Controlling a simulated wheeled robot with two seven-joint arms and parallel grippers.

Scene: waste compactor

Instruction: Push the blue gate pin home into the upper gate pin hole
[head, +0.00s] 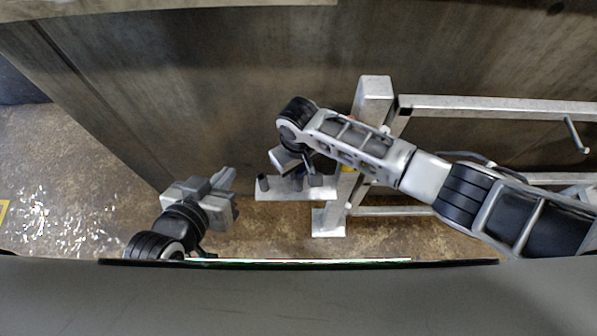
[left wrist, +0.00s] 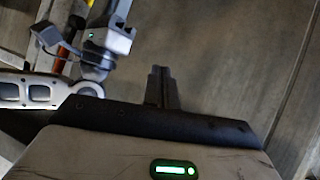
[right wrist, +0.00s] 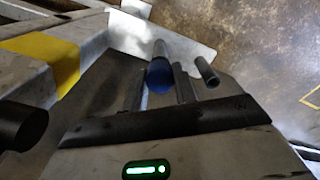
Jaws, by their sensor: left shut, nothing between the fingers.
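The blue gate pin (right wrist: 159,76) shows its blue end between the fingers of my right gripper (right wrist: 160,82) in the right wrist view, its grey shaft running away toward a pale plate. In the head view a bit of blue (head: 299,174) shows below my right gripper (head: 296,170), mostly hidden by it. The right fingers lie on either side of the pin; I cannot tell whether they touch it. My left gripper (head: 226,180) is shut and empty, left of the plate; its fingers are together in the left wrist view (left wrist: 161,86). I cannot make out the upper gate pin hole.
A pale plate (head: 285,195) bears a dark grey peg (head: 263,183), also seen as a hollow-ended peg (right wrist: 207,72) right of the pin. A metal gate post (head: 371,95) with a yellow band (right wrist: 52,57) and rails stands right. A large metal wall (head: 200,80) lies behind.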

